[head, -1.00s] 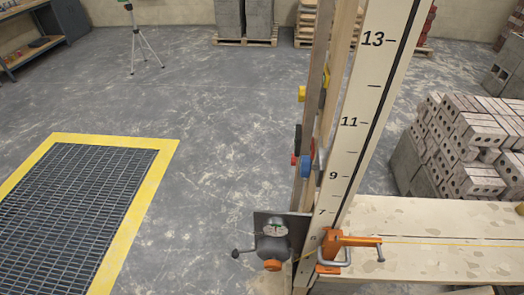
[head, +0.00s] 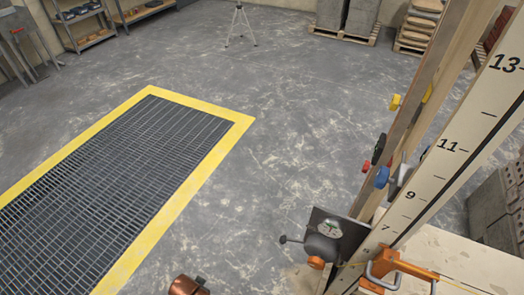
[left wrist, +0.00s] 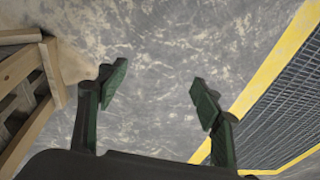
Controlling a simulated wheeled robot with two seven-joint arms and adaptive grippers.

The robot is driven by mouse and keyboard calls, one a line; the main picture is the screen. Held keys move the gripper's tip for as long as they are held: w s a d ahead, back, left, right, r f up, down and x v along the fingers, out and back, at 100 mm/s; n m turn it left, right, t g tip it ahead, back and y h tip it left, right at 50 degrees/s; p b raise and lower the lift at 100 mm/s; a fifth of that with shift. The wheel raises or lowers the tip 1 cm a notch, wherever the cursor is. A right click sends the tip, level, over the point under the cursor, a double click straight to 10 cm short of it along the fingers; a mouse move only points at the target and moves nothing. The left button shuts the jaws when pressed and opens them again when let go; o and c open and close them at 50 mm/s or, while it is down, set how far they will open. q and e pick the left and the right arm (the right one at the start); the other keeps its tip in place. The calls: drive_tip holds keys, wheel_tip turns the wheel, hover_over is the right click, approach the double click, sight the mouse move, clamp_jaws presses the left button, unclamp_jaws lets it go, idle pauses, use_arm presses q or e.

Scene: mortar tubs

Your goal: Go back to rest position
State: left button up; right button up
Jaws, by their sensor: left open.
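My left gripper (left wrist: 158,90) shows in the left wrist view with its two dark green fingers spread wide. Nothing is between them, only grey concrete floor beyond. A wooden frame (left wrist: 28,72) is to its left, apart from the fingers. The floor grating's yellow border (left wrist: 268,75) is to its right. I do not make out the left gripper in the head view. My right gripper is in neither view.
The head view has a tall numbered board (head: 446,150) at right, with an orange clamp (head: 402,266) and a grey dial device (head: 330,238) near its foot. A yellow-edged floor grating (head: 120,180) is at left. Open floor (head: 290,120) lies between. A tripod (head: 240,25) stands far back.

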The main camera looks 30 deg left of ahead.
use_arm(q)
drive_tip(key=s+d+f+p, duration=0.1)
drive_tip(key=s+f, duration=0.2)
drive_tip(key=f, duration=0.7)
drive_tip(key=s+f+p, duration=0.2)
drive_tip(key=s+f, duration=0.2)
drive_tip(key=f, duration=0.7)
drive_tip(key=s+f+p, duration=0.1)
drive_tip(key=s+f, duration=0.3)
drive_tip(key=s, duration=0.4)
drive_tip(key=s+f+m+g+p, duration=0.1)
drive_tip(key=s+f, duration=0.4)
drive_tip(key=s, duration=0.2)
drive_tip(key=shift+s+f+g+h, duration=0.2)
drive_tip(key=shift+s+g+h, duration=0.1)
drive_tip(key=shift+s, duration=0.05)
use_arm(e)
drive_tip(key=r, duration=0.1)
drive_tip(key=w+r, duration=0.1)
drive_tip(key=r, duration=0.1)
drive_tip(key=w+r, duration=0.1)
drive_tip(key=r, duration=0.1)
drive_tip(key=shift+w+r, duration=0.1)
use_arm(q)
drive_tip(key=shift+d, duration=0.1)
